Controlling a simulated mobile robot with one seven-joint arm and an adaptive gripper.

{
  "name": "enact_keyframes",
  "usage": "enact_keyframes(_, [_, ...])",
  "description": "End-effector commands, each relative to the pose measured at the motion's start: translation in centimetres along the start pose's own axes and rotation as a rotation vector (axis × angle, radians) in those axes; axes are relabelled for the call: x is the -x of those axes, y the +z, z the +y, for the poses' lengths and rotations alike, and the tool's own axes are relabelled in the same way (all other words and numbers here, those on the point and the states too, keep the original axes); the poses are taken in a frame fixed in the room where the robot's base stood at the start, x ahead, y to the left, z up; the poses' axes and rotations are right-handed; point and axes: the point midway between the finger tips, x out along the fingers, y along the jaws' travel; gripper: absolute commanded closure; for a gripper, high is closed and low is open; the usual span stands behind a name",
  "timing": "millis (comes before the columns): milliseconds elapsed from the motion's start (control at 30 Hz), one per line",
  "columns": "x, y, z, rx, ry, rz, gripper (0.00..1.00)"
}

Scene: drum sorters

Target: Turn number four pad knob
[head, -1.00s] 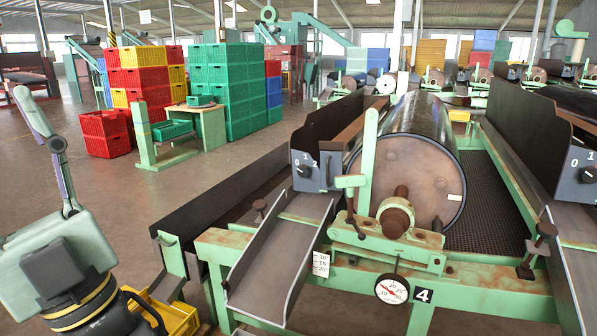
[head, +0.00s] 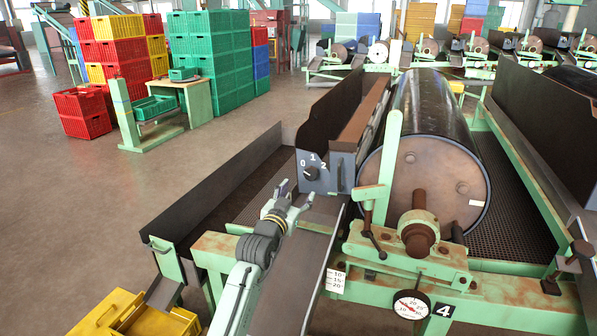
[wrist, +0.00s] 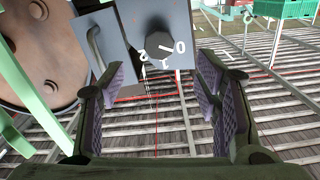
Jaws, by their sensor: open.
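The dark round knob (head: 311,173) sits on a grey panel (head: 341,172) marked 0, 1 and 2, left of the drum on the machine with the number 4 plate (head: 443,310). Its white mark points toward the 0. My gripper (head: 296,194) is open and empty, just below and in front of the knob. In the wrist view the panel appears upside down, with the knob (wrist: 157,46) beyond and between the spread fingertips of my gripper (wrist: 163,80). The fingers look clear of the knob.
A sloping metal chute (head: 300,265) lies under my arm. The large drum (head: 424,180) is to the right. A yellow crate (head: 135,316) is on the floor at front left.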

Motion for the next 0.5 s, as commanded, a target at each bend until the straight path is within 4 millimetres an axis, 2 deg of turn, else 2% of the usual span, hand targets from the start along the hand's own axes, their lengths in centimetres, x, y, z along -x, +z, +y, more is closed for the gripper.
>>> enact_keyframes(500, [-8.7, -0.3, 0.0, -0.004, 0.0, 0.001, 0.43])
